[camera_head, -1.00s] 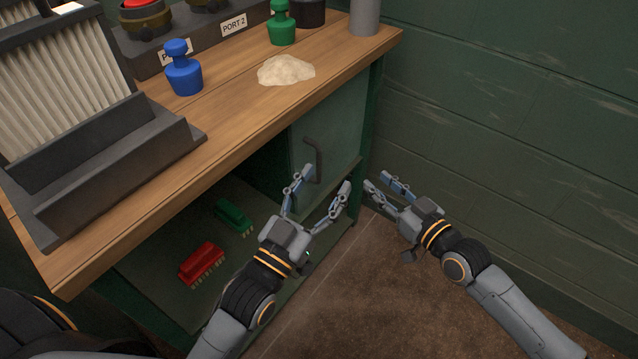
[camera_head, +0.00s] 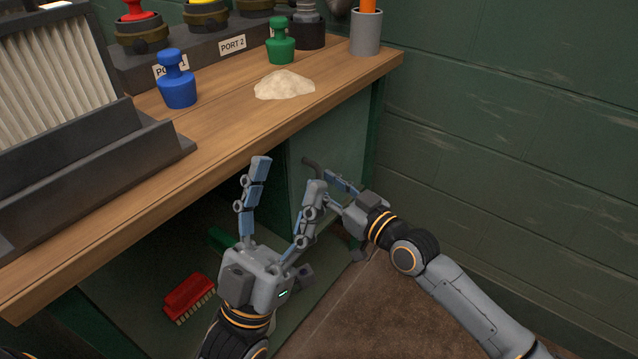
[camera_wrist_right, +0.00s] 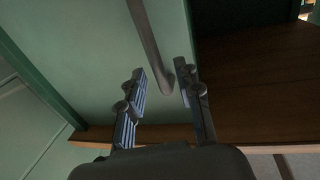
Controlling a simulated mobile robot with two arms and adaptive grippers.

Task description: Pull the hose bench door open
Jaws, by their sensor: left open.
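The hose bench door (camera_head: 345,140) is a green panel under the right end of the wooden top, and it looks shut. Its dark bar handle (camera_head: 312,163) is partly hidden behind my grippers. In the right wrist view the handle (camera_wrist_right: 152,45) runs down toward the gap between the fingers of my right gripper (camera_wrist_right: 168,92). Those fingers are apart, one on each side of the handle's lower end; I cannot tell whether they touch it. In the head view my right gripper (camera_head: 332,190) is at the door. My left gripper (camera_head: 289,176) is open and empty, in front of the bench's open compartment.
On the wooden top (camera_head: 215,150) stand a blue stopper (camera_head: 176,80), a green stopper (camera_head: 281,42), a powder pile (camera_head: 285,85) and a grey cylinder (camera_head: 366,32). A red brush (camera_head: 188,297) lies on the lower shelf. A green wall (camera_head: 500,130) closes the right side.

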